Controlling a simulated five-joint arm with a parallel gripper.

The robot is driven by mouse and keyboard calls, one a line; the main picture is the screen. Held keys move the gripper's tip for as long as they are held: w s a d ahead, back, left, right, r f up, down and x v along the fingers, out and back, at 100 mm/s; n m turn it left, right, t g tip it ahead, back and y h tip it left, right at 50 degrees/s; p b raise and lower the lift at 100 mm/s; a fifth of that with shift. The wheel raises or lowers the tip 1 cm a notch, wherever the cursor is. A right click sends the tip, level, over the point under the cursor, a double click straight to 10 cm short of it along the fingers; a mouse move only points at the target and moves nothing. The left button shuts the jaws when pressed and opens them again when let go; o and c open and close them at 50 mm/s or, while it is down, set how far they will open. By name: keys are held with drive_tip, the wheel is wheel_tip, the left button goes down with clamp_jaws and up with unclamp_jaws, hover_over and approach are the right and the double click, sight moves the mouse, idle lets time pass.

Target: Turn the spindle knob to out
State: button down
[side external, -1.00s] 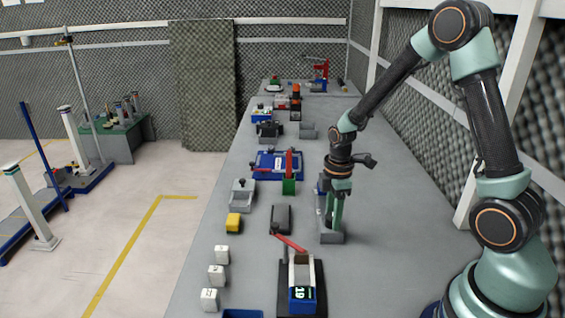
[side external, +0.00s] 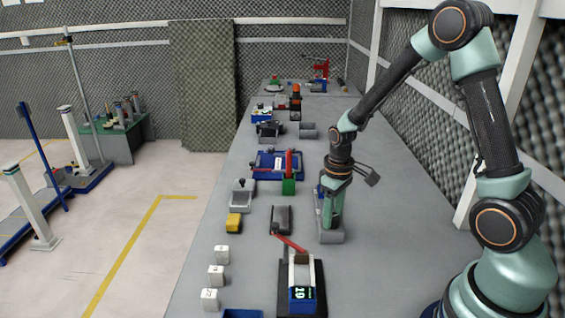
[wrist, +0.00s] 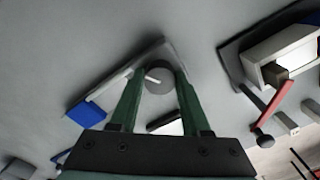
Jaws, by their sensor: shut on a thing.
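The spindle knob (wrist: 160,93) is a grey round knob with a white pointer mark, seen in the wrist view. Its mark points to the upper left of that picture. My gripper (wrist: 160,82) has its two green fingers on either side of the knob, shut on it. In the side view my gripper (side external: 332,222) points down onto the knob's unit, whose grey base (side external: 331,238) stands on the bench. The knob itself is hidden there by my fingers. No readable out marking shows.
A device with a red lever (side external: 290,243) and a lit display (side external: 301,293) stands nearer the camera. A dark box (side external: 281,219) lies to the left of the unit. The bench right of the unit is clear.

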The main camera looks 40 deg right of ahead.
drive_tip(key=m, duration=0.4)
drive_tip(key=shift+r+m, duration=0.1)
drive_tip(key=shift+m, duration=0.2)
drive_tip(key=m, duration=0.4)
drive_tip(key=shift+m, duration=0.3)
drive_tip(key=m, duration=0.4)
drive_tip(key=shift+m, duration=0.3)
drive_tip(key=m, duration=0.9)
drive_tip(key=shift+w, duration=0.1)
drive_tip(key=m, duration=0.4)
drive_tip(key=shift+m, duration=0.3)
drive_tip(key=m, duration=0.5)
drive_tip(key=shift+m, duration=2.3)
